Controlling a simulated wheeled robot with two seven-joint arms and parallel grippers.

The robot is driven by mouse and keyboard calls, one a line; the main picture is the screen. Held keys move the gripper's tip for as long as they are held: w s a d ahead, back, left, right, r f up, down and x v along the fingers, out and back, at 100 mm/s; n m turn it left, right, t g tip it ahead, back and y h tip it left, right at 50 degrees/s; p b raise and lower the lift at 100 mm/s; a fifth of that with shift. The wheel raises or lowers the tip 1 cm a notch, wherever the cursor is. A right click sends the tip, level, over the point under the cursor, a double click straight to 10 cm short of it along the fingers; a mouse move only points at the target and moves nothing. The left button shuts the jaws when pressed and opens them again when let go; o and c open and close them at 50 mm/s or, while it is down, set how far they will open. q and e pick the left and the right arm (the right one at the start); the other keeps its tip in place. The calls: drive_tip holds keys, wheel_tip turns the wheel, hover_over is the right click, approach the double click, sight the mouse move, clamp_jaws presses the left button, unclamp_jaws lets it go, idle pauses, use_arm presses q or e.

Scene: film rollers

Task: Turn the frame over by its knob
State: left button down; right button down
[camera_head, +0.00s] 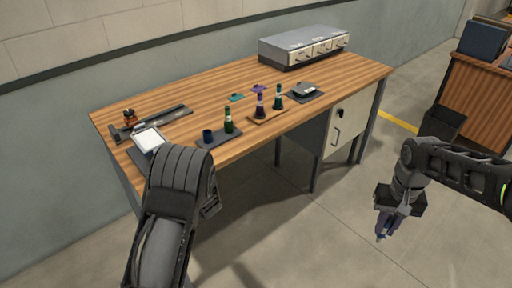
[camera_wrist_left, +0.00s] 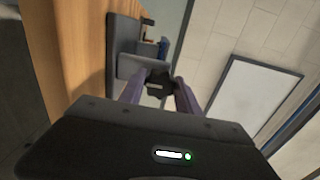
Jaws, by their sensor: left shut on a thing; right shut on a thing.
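In the left wrist view, my left gripper (camera_wrist_left: 160,92) has its two purple fingers shut on a dark knob (camera_wrist_left: 160,82). A grey plate-like part (camera_wrist_left: 130,67) sits just behind the knob; I cannot tell whether it is the frame. In the head view, my left forearm hides the gripper and knob near the front left of the desk. A white panel (camera_head: 148,138) with a dark edge lies there. My right gripper (camera_head: 383,232) hangs right of the desk, clear of it, pointing down. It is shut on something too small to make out.
The wooden desk (camera_head: 215,95) carries a dark tray (camera_head: 222,139) with a navy cup and green bottle, and a brown tray (camera_head: 268,116) with two bottles. A grey drawer box (camera_head: 300,47) stands at the back right. A dark bin (camera_head: 440,125) is on the floor.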

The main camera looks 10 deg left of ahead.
use_arm(q)
drive_tip(key=c, duration=0.9)
unclamp_jaws()
drive_tip(key=shift+o, duration=0.2)
drive_tip(key=shift+d, duration=0.1)
use_arm(e)
drive_tip(key=shift+f+b, duration=0.65)
use_arm(q)
drive_tip(key=v, duration=1.2)
